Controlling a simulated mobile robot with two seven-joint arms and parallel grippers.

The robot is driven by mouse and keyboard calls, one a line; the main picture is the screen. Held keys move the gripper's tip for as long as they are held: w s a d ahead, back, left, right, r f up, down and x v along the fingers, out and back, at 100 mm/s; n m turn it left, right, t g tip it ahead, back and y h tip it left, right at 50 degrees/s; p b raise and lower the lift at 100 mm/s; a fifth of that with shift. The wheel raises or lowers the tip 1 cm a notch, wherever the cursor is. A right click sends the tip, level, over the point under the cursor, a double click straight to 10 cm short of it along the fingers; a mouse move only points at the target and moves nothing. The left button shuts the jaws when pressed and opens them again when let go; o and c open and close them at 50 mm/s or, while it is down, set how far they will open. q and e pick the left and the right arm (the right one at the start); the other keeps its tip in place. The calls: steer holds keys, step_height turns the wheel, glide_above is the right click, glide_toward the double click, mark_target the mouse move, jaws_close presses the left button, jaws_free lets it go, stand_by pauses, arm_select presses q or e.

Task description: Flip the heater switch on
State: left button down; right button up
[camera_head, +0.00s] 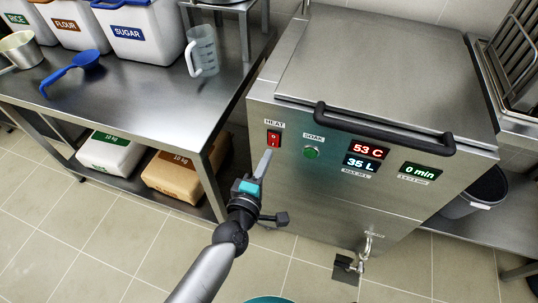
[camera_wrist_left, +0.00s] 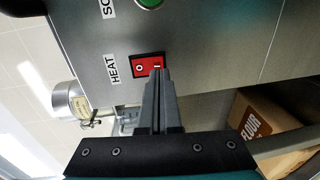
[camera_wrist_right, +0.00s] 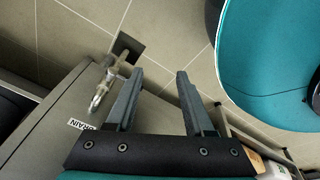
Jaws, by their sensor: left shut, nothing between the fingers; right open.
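The heater switch (camera_head: 273,138) is a red rocker under the HEAT label on the front of the steel stockpot unit (camera_head: 330,190). In the left wrist view the switch (camera_wrist_left: 148,66) shows its O and I marks. My left gripper (camera_head: 266,153) is shut and empty, its fingertips just below the switch. In the left wrist view its tips (camera_wrist_left: 159,72) overlap the switch's edge near the I mark; I cannot tell if they touch. My right gripper (camera_wrist_right: 157,75) is open and empty, near the drain tap (camera_wrist_right: 105,85), and is not seen in the head view.
A green SOAK button (camera_head: 311,153) and lit displays (camera_head: 367,150) sit right of the switch. A black handle bar (camera_head: 380,130) juts out above them. A steel table (camera_head: 130,95) with bins, a blue scoop (camera_head: 75,70) and a measuring jug (camera_head: 202,50) stands left.

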mark_target(274, 140)
arm_select(q)
steer(key=shift+x, duration=1.15)
arm_select(e)
steer(key=shift+w+a+r, duration=0.15)
steer(key=shift+w+a, duration=0.35)
steer(key=shift+a, duration=0.05)
arm_select(q)
steer(key=shift+w+f+b, duration=0.15)
steer(key=shift+b, duration=0.9)
arm_select(e)
steer(key=shift+w+a+r, duration=0.35)
steer(key=shift+w+a, duration=0.1)
steer(key=shift+w, duration=0.15)
steer(key=shift+w+a+r, duration=0.3)
steer(key=shift+w+a, duration=0.15)
steer(key=shift+w, duration=0.15)
